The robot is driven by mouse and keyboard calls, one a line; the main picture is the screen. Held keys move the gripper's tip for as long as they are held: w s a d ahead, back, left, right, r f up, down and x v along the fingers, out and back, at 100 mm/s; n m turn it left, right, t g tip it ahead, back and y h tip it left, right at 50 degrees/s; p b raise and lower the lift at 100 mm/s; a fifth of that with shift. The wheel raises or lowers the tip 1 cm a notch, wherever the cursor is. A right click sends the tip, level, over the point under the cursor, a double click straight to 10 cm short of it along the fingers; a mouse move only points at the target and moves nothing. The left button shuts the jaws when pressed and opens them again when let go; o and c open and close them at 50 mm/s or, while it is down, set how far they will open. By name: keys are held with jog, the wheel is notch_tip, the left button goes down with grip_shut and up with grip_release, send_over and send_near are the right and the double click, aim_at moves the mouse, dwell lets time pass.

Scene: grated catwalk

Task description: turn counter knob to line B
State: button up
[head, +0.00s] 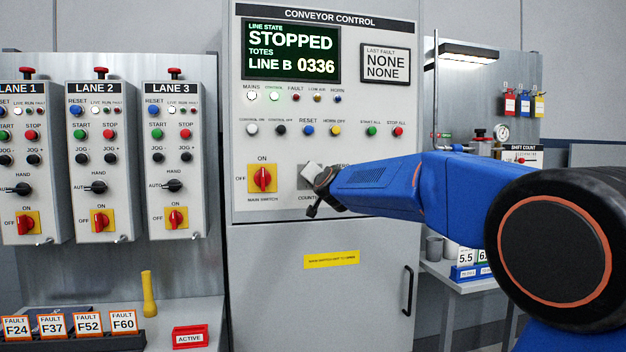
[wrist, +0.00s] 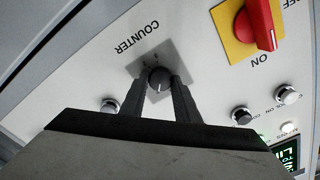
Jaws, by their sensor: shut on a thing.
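The counter knob (wrist: 159,77) is a dark round knob with a light pointer mark, on a grey square plate (wrist: 142,69) under the upside-down word COUNTER in the wrist view. My gripper (wrist: 159,90) is shut on the knob, one dark finger on each side. In the head view my gripper (head: 318,188) is at the panel's lower right and hides the knob and part of its label. The display (head: 291,52) on the conveyor control panel (head: 350,110) reads STOPPED, TOTES, LINE B 0336.
The red main switch (head: 262,179) on its yellow plate is just left of my gripper. Rows of lamps and buttons (head: 308,131) sit above. Three lane boxes (head: 102,160) hang at left. A lower cabinet door with a handle (head: 407,290) is below.

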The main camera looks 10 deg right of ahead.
jog(key=o, duration=1)
jog(key=shift+o, duration=0.2)
jog(key=shift+s, duration=0.1)
jog(key=s, duration=1.7)
jog(key=shift+s, duration=0.15)
